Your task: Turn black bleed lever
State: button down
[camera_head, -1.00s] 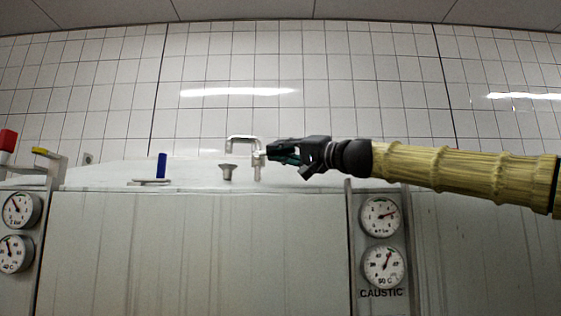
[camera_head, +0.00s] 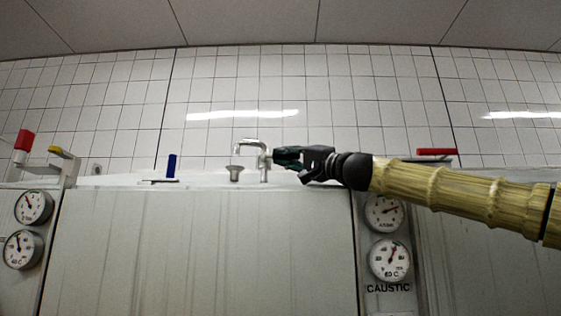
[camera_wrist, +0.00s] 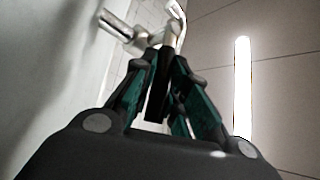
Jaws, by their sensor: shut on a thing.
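The black bleed lever (camera_wrist: 157,92) shows in the wrist view as a dark bar between my fingers, next to a pale metal tap (camera_wrist: 145,38). My gripper (camera_wrist: 158,68) is shut on it. In the head view my gripper (camera_head: 276,157) comes in from the right, at the right side of the metal tap (camera_head: 264,163) with its curved spout. There the fingers hide the lever, and its angle is hard to tell.
A small metal funnel (camera_head: 235,174) stands left of the tap. A blue lever (camera_head: 171,166) stands further left, and a red lever (camera_head: 437,152) lies level above my arm. Gauges (camera_head: 385,212) flank the pale tank front (camera_head: 200,250). A tiled wall stands behind.

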jog(key=shift+a+f, duration=0.25)
jog(key=shift+f, duration=0.15)
jog(key=c, duration=1.4)
grip_release()
jog(key=shift+d, duration=0.1)
jog(key=shift+c, duration=0.2)
jog(key=shift+r, duration=0.15)
jog(key=shift+d+r, duration=0.1)
jog(key=shift+v, duration=6)
